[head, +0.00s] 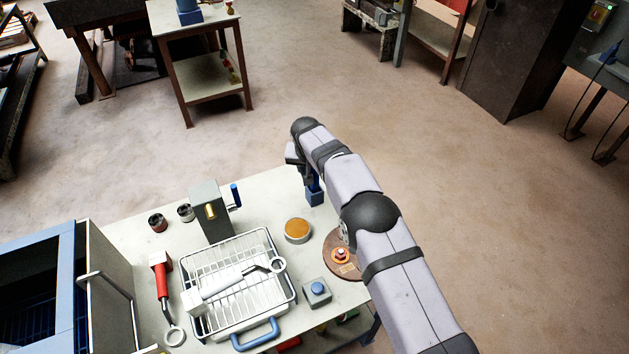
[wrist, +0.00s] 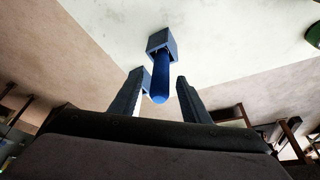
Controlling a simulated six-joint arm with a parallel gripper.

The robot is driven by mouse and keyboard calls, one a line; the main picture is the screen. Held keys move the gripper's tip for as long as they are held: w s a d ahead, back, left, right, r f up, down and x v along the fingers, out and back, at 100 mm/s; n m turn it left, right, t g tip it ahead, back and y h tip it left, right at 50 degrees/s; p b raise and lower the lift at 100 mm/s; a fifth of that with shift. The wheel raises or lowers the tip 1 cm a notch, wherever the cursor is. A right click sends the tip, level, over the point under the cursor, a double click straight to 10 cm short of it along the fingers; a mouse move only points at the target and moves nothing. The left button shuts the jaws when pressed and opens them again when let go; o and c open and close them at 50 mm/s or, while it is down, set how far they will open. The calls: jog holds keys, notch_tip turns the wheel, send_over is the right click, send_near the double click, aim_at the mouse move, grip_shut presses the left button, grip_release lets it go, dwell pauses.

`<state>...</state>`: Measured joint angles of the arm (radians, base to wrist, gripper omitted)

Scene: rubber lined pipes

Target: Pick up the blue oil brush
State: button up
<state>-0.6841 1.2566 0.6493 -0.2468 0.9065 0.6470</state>
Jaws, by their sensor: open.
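The blue oil brush (head: 315,194) stands near the far right edge of the work table, below my wrist in the head view; the arm hides part of it. In the wrist view, the brush (wrist: 160,68) shows a bright blue rounded handle coming out of a darker blue-grey square block. My gripper (wrist: 160,77) is open, one finger to each side of the handle in the picture. The handle's end points toward the palm. I see no finger clearly touching it, and cannot tell how deep it sits between them.
On the table (head: 120,232) are an amber-topped round dish (head: 298,230), a grey box with crank (head: 208,212), a white wire rack (head: 240,280), a red-handled tool (head: 162,282), a blue-button box (head: 317,291) and a round brown board (head: 335,252). Open floor lies beyond.

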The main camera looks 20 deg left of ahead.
jog(key=shift+w+f, duration=0.1)
jog(key=shift+f, duration=0.2)
jog(key=shift+c, duration=0.6)
grip_shut()
jog(key=shift+r, duration=0.15)
